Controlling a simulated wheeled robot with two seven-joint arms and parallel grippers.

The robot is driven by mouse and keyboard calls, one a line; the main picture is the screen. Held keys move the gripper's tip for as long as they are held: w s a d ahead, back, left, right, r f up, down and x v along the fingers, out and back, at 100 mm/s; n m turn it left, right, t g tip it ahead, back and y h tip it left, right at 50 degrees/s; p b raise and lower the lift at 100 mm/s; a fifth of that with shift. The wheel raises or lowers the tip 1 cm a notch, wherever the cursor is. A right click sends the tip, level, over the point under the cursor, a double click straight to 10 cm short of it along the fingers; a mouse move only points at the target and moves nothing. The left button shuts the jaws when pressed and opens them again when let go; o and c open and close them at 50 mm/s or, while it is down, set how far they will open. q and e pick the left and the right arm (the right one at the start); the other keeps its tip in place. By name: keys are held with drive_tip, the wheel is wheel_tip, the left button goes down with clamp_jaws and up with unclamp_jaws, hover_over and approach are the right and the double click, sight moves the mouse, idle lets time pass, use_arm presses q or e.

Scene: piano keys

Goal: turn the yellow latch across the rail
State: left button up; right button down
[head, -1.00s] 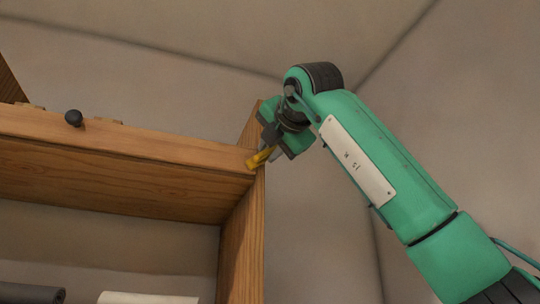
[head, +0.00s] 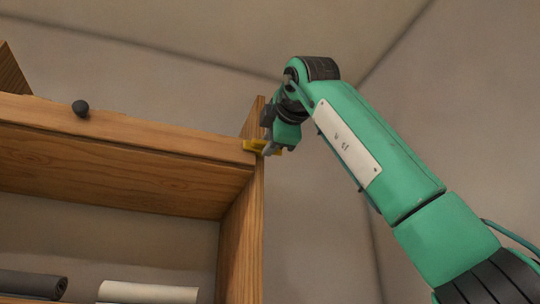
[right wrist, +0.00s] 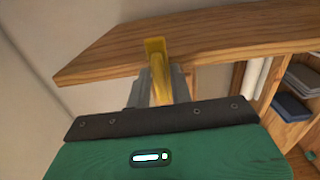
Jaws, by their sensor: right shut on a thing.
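The yellow latch (head: 253,146) sits at the right end of the wooden rail (head: 120,132), by the upright side panel. In the head view it lies roughly level, pointing along the rail's end. In the right wrist view the latch (right wrist: 157,62) runs from the wooden edge down between my fingers. My right gripper (head: 268,148) is shut on the latch; its fingers (right wrist: 160,88) stand on both sides of it. The fingers hide part of the latch. My left gripper is not in view.
A dark round knob (head: 80,108) stands on the rail to the left. The wooden side panel (head: 241,235) drops below the latch. A dark roll (head: 32,285) and a white roll (head: 148,292) lie on a lower shelf. The space right of the panel is free.

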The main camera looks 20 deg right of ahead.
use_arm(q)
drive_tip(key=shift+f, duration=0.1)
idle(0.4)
use_arm(e)
drive_tip(key=c, duration=1.5)
unclamp_jaws()
drive_tip(key=shift+o, duration=0.2)
drive_tip(key=shift+s, duration=0.1)
use_arm(q)
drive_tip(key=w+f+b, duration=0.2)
drive_tip(key=b, duration=0.1)
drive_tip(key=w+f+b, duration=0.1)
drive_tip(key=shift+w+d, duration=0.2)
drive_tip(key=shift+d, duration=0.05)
use_arm(e)
drive_tip(key=s, duration=1.3)
drive_tip(key=shift+s+d, duration=0.3)
drive_tip(key=shift+s, duration=0.05)
